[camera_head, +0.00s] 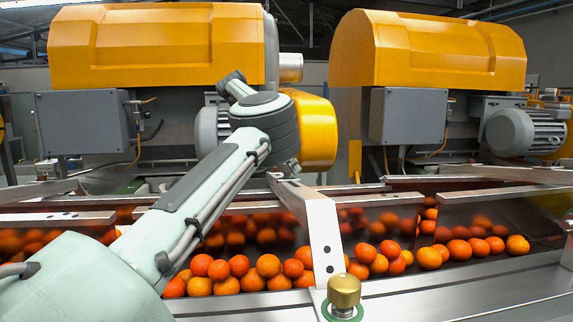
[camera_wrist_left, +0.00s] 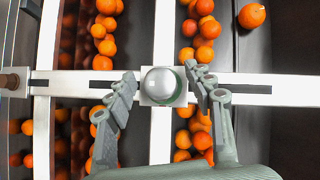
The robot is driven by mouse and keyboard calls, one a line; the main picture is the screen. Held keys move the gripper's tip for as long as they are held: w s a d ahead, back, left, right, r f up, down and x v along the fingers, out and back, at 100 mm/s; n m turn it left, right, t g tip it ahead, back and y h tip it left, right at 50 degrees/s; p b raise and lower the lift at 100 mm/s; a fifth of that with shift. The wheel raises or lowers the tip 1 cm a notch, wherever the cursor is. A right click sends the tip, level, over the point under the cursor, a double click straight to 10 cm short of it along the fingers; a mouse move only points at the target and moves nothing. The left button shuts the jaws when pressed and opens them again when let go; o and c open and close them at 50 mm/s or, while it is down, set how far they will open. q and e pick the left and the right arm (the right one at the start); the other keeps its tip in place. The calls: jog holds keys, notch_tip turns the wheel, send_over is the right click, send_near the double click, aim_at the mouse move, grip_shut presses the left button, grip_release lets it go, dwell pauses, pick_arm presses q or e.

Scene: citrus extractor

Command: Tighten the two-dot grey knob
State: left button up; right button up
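A grey, rounded knob (camera_wrist_left: 161,84) on a green ring and pale plate shows in the left wrist view; I can make out no dots on it. My left gripper (camera_wrist_left: 165,78) is open, one finger on each side of the knob, with gaps between fingers and knob. In the head view my left arm reaches in from the lower left, and its gripper (camera_head: 290,166) is mostly hidden behind the wrist. I cannot make out the grey knob there. A brass knob (camera_head: 344,290) on a green ring stands at the bottom, near two dark dots on a metal bracket (camera_head: 318,225). My right gripper is not in view.
Oranges (camera_head: 268,266) lie in the lanes below the metal rails (camera_head: 470,290). Orange-yellow machine housings (camera_head: 155,45) and a grey box (camera_head: 407,115) stand behind. A brown knob end (camera_wrist_left: 10,82) shows at the left edge of the wrist view.

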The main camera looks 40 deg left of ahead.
pick_arm(q)
jog(key=v, duration=1.2)
jog(key=shift+s+f, duration=0.1)
dwell(0.6)
